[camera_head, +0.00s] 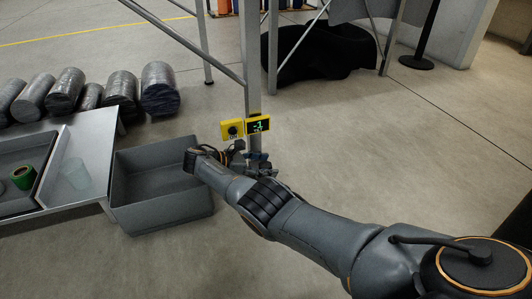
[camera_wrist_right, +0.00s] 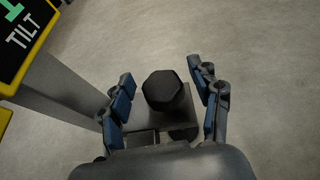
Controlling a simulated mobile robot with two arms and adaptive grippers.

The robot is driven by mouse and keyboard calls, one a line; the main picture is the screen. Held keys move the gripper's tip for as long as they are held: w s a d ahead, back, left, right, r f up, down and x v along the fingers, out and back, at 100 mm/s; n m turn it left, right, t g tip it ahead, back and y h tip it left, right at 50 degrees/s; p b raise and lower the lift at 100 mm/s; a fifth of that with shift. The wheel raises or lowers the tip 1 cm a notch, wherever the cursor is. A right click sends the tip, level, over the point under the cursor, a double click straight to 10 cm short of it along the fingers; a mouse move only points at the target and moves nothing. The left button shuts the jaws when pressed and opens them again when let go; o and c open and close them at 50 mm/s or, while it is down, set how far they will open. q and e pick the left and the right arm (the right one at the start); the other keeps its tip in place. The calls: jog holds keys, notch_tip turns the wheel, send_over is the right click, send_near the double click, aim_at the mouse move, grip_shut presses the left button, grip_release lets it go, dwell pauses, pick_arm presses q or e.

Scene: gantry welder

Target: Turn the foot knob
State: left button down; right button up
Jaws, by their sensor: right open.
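The foot knob (camera_wrist_right: 162,88) is a dark, six-sided knob in the middle of the right wrist view. My right gripper (camera_wrist_right: 166,98) is open, with one blue-padded finger on each side of the knob and visible gaps between. In the head view my right gripper (camera_head: 257,164) is at the lower part of the grey metal post (camera_head: 251,60); the foot knob cannot be made out there. A small yellow-framed display (camera_head: 258,125) on the post reads about -1; its label in the wrist view reads TILT (camera_wrist_right: 24,32). My left gripper is not in view.
A yellow box with a black dial (camera_head: 232,130) sits beside the display. A grey open bin (camera_head: 165,212) and a metal table (camera_head: 88,165) stand to the left. Wrapped rolls (camera_head: 120,92) lie behind them. The floor to the right is clear.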

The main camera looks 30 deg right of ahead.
aim_at(266, 165)
jog(key=shift+r, duration=4.8)
